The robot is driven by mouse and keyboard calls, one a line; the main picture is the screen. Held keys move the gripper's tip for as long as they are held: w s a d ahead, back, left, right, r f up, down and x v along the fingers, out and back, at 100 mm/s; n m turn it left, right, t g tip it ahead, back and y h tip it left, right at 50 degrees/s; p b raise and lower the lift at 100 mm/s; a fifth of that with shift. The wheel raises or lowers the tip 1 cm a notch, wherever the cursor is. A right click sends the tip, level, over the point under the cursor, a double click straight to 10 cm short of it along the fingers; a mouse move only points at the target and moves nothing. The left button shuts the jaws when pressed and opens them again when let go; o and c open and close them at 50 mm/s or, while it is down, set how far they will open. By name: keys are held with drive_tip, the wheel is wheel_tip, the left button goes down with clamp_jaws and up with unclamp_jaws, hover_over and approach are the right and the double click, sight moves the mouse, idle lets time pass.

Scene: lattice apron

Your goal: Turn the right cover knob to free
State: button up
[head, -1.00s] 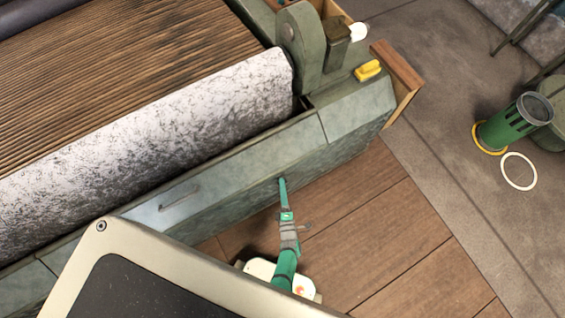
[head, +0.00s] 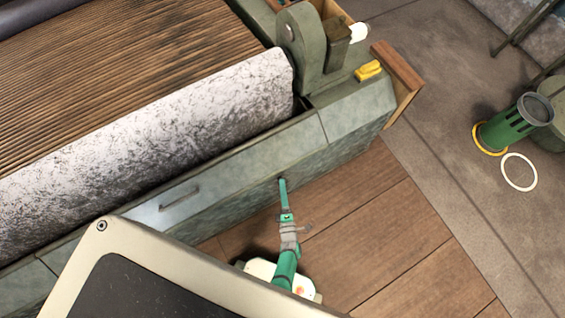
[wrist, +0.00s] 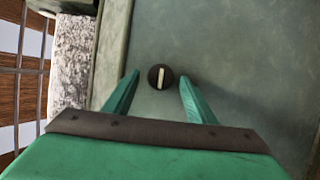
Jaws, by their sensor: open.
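The right cover knob (wrist: 160,77) is a small round black knob with a pale bar across its face. The bar stands nearly upright in the wrist view. The knob sits on the grey-green front panel (wrist: 225,45). My gripper (wrist: 159,75) is open, with one green finger on each side of the knob and a visible gap to each. I cannot tell how deep the fingers reach around it. In the head view my gripper (head: 283,184) meets the lower right part of the panel and hides most of the knob.
A metal handle (head: 180,199) is on the panel to the left. A speckled pale roll (head: 170,120) and ribbed brown surface (head: 110,70) lie behind it. A yellow piece (head: 368,70) sits on the right end. The wooden floor (head: 385,225) in front is clear on the right.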

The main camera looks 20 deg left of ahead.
drive_tip(key=v, duration=1)
drive_tip(key=shift+s, duration=0.2)
